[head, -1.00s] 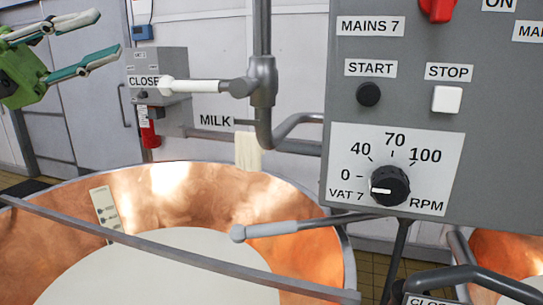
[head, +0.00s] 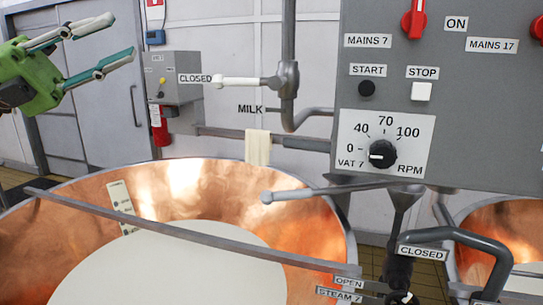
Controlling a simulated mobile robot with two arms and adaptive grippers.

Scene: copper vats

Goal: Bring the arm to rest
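My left gripper (head: 124,43) is at the upper left of the head view, green with grey and teal fingers. Its fingers are spread apart with nothing between them. It hangs in the air above the left side of the copper vat (head: 165,180), touching nothing that I can see. My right gripper is not in the view.
The vat holds white liquid (head: 200,260), with a metal bar (head: 190,235) across it. A grey control panel (head: 470,110) fills the upper right. A milk valve lever (head: 240,82) and a steam lever (head: 325,192) stick out over the vat. A second copper vat (head: 505,225) stands at the right.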

